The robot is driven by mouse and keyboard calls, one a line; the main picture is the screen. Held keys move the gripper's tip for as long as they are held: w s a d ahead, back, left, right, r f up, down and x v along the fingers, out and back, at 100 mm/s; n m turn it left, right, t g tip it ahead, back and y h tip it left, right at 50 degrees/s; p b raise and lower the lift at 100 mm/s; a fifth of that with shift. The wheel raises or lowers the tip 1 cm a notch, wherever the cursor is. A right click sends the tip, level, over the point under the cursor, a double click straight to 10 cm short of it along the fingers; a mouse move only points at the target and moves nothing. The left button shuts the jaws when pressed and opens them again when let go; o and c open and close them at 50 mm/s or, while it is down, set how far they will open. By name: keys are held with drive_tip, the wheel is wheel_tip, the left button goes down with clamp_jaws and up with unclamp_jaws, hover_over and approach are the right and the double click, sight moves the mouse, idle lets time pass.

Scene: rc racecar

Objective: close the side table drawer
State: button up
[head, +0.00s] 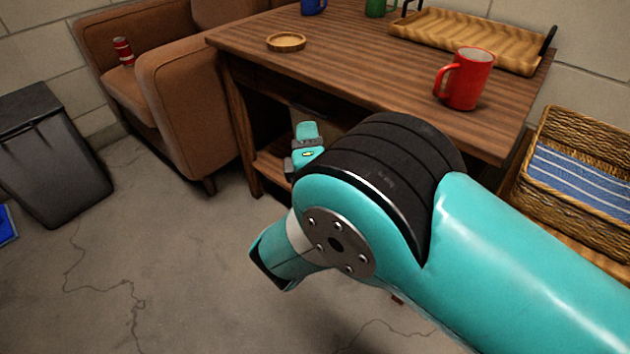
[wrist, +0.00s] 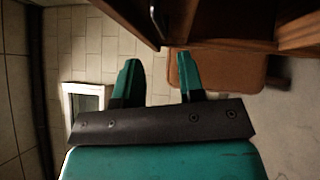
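The wooden side table (head: 330,50) stands ahead in the head view, with a dark space under its top. My arm covers much of its front, so the drawer is mostly hidden there. In the wrist view a brown wooden panel with a thin metal handle, likely the drawer front (wrist: 125,12), shows at the top edge. How far the drawer stands out I cannot tell. My gripper (wrist: 158,62) is open and empty, its two fingers apart just below the panel in that picture. In the head view one teal finger (head: 307,132) shows by the table's front.
A red mug (head: 468,78), a round wooden dish (head: 287,42) and a wooden tray (head: 465,42) sit on the tabletop. A brown armchair (head: 180,95) stands left of the table, a wicker basket (head: 565,140) right. A dark bin (head: 50,150) is far left. The floor between is clear.

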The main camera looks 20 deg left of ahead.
drive_tip(key=b+v, duration=0.8)
drive_tip(key=b, duration=0.7)
drive_tip(key=shift+s+d+b, duration=0.15)
drive_tip(key=shift+s+b, duration=0.05)
drive_tip(key=shift+b, duration=0.2)
